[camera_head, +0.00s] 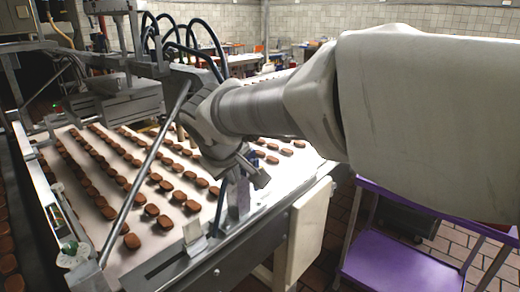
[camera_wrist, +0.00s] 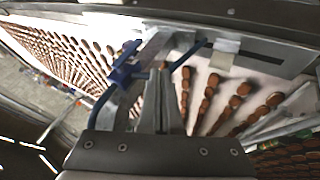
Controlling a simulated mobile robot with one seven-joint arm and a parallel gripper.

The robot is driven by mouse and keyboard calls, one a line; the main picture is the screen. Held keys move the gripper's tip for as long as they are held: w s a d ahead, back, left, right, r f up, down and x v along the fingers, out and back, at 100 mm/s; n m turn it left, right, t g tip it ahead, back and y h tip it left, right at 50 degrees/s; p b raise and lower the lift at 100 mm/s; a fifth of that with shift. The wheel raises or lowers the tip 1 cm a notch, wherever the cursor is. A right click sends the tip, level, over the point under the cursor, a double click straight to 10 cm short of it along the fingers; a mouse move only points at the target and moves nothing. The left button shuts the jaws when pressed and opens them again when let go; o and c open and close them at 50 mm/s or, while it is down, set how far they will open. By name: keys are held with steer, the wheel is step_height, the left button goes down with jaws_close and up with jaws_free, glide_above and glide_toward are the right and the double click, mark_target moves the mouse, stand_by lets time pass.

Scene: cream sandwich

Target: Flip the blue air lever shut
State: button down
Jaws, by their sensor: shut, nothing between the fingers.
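The blue air lever (camera_wrist: 122,72) shows in the wrist view, just left of my fingertips, on a grey metal bracket at the conveyor's side. A blue hose curves down from it. My gripper (camera_wrist: 158,78) is shut and empty, its fingers pointing at the bracket close beside the blue part. I cannot tell whether they touch. In the head view my gripper (camera_head: 250,170) is over the conveyor's near right edge, and my arm hides part of the area. A thin blue hose (camera_head: 220,208) shows below it; the lever itself is hard to make out there.
The conveyor belt (camera_head: 115,250) carries several rows of brown biscuits. A slanted metal rod (camera_head: 145,175) crosses the belt left of my gripper. A metal side rail (camera_head: 190,262) runs along the near edge. A purple cart (camera_head: 400,265) stands at the right, on brick floor.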

steer(key=w+d+f, duration=0.3)
steer(key=w+f, duration=0.4)
steer(key=w, duration=0.2)
steer(key=shift+f, duration=0.4)
steer(key=shift+f+b, duration=0.15)
steer(key=shift+b, duration=0.15)
